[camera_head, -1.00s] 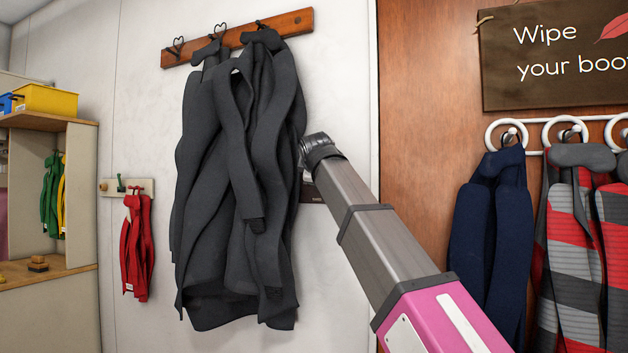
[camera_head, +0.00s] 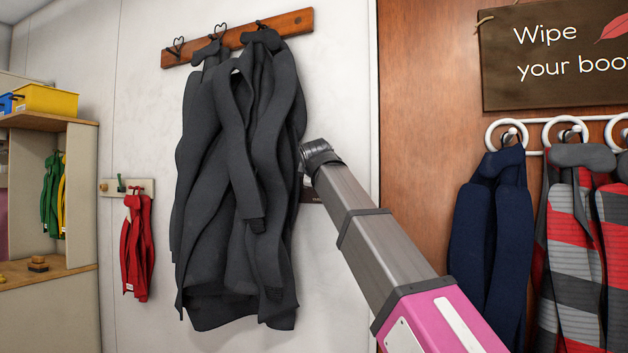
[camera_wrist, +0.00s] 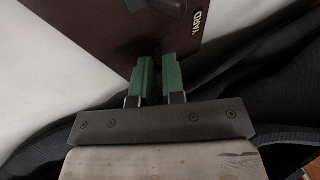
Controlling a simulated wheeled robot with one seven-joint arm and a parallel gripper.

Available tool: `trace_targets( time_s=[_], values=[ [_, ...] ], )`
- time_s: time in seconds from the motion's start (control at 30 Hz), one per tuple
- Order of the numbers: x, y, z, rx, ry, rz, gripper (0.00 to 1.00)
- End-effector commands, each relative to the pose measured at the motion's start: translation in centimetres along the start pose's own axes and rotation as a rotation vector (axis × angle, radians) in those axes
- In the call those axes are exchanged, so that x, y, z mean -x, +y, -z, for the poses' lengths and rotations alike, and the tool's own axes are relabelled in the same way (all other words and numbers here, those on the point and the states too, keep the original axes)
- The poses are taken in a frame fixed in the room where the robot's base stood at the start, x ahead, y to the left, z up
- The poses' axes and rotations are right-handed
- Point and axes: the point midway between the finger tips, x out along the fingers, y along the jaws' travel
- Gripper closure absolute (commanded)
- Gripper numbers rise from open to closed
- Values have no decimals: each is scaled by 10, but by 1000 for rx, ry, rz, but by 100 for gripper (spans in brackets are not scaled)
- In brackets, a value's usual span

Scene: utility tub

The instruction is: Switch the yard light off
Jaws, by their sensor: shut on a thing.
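The dark maroon switch plate marked YARD (camera_wrist: 225,25) fills the top of the wrist view. In the head view only a sliver of the plate (camera_head: 311,195) shows, between the dark grey coat (camera_head: 215,200) and my arm. My gripper (camera_wrist: 158,64) has its green fingers close together at the plate's lower edge, with a narrow dark piece between them. This piece seems to be the switch lever, but it is mostly hidden and its position cannot be told. In the head view my fingers are hidden behind the coat and wrist.
The coat hangs from a wooden hook rail (camera_head: 240,38) and its folds lie close around my gripper. A red garment (camera_head: 137,245) hangs at left. A brown door panel (camera_head: 425,130), navy garment (camera_head: 490,220) and striped garments (camera_head: 577,240) are at right.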

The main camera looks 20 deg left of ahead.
Motion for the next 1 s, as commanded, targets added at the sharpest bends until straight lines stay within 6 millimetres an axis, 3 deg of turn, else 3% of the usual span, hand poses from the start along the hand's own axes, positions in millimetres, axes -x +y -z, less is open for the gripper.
trace_targets(
  time_s=[1.0],
  values=[
    [-9, -27, -3, 259, 3, -618, 100]
  ],
)
